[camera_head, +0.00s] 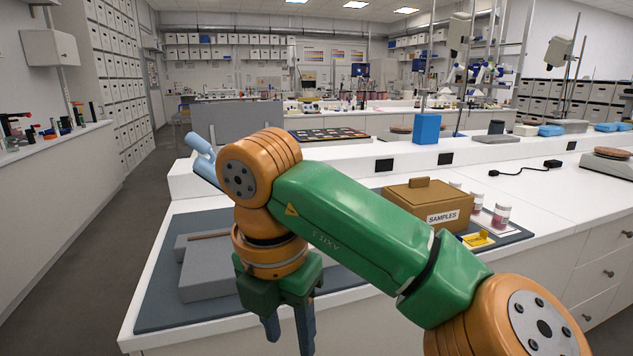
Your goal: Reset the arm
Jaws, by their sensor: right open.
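My right arm comes in from the lower right and reaches across the middle of the view. My right gripper (289,331) points down at the front edge of the bench, with its two dark blue fingers apart and nothing seen between them. It is in front of the dark grey mat (160,310) and right of a stepped grey block (208,268). The fingertips are near the bottom of the frame. My left gripper is not in view. My right arm hides the middle of the mat.
A wooden box labelled SAMPLES (405,198) stands at the mat's right. Jars with pink contents (501,217) and a yellow item (479,239) are beside it. A light blue object (201,146) shows behind my arm. A blue box (427,129) stands on the raised shelf.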

